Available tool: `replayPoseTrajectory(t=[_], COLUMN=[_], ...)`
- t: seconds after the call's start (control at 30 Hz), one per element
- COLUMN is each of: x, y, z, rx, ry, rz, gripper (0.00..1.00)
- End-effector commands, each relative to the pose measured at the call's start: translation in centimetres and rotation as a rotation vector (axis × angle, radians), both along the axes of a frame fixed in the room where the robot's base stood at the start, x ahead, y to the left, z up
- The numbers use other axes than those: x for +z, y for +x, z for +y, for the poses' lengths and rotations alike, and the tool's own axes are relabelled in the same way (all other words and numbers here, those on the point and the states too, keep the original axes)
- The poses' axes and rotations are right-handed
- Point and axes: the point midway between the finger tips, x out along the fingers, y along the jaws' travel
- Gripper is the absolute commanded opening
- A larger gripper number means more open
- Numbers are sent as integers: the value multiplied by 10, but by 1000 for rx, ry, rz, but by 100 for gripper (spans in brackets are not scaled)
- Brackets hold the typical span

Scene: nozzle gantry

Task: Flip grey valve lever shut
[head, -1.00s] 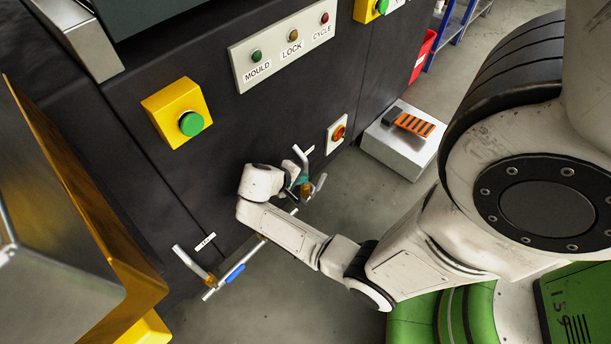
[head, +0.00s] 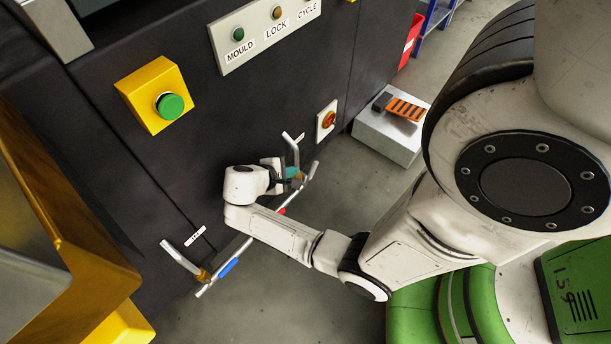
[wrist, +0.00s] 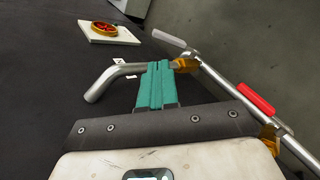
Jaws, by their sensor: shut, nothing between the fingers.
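The grey valve lever (wrist: 169,39) shows in the wrist view as a short grey handle beyond a brass valve (wrist: 184,64), roughly in line with the pipe rail. In the head view the grey lever (head: 314,169) is small, at the right end of the rail. My gripper (wrist: 158,68) has teal fingers that are shut and empty. They overlap the bent silver pipe (wrist: 115,74) beside the brass valve in the wrist view. I cannot tell whether they touch it. In the head view my gripper (head: 292,174) is beside that valve, partly hidden by my wrist.
A red-grip lever (wrist: 257,98) and a blue-grip lever (head: 229,267) are on the same rail. A rotary switch (head: 327,120) is on the dark panel above. A grey box (head: 390,138) stands right, on the floor. Open floor lies below the rail.

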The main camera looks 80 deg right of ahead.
Motion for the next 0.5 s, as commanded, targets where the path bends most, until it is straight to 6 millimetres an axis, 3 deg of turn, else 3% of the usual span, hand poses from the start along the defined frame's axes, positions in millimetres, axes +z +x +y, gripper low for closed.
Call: replayPoseTrajectory(t=[0.03,0.2,0.5], x=[-12,-27,-42], y=[0,1,3], z=[0,3,7], rx=[57,267,520], ry=[25,121,254], rz=[67,320,656], gripper=[0,0,0])
